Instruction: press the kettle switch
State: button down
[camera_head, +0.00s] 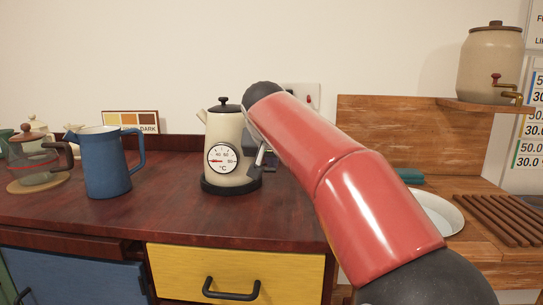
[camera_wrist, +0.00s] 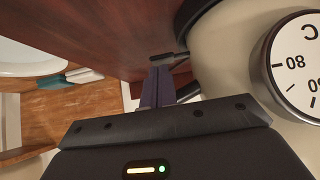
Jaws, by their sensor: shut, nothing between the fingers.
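The cream kettle (camera_head: 222,133) with a black lid and a round temperature dial stands upright on a black base (camera_head: 231,188) on the dark red counter. In the wrist view the kettle body (camera_wrist: 235,62) and its dial fill the right side, very close. My gripper (camera_head: 258,166) is shut and empty, pointing down at the kettle's right side, low near the base. In the wrist view its fingers (camera_wrist: 158,72) meet or overlap a small dark flat piece (camera_wrist: 168,58) beside the kettle; I cannot tell whether this is the switch or whether they touch. My arm hides part of the kettle's right side.
A blue jug (camera_head: 106,165) and a glass teapot (camera_head: 36,165) stand to the left. A wall socket (camera_head: 312,97) is behind my arm. A white plate (camera_head: 437,212) and a slatted wooden rack (camera_head: 500,218) lie to the right. The counter front left of the kettle is clear.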

jog(key=shift+d+f+b, duration=0.15)
jog(key=shift+f+b, duration=0.3)
jog(key=shift+f, duration=0.25)
jog(key=shift+r, duration=0.15)
jog(key=shift+r+p, duration=0.1)
jog(key=shift+p, duration=0.2)
jog(key=shift+r+p, duration=0.75)
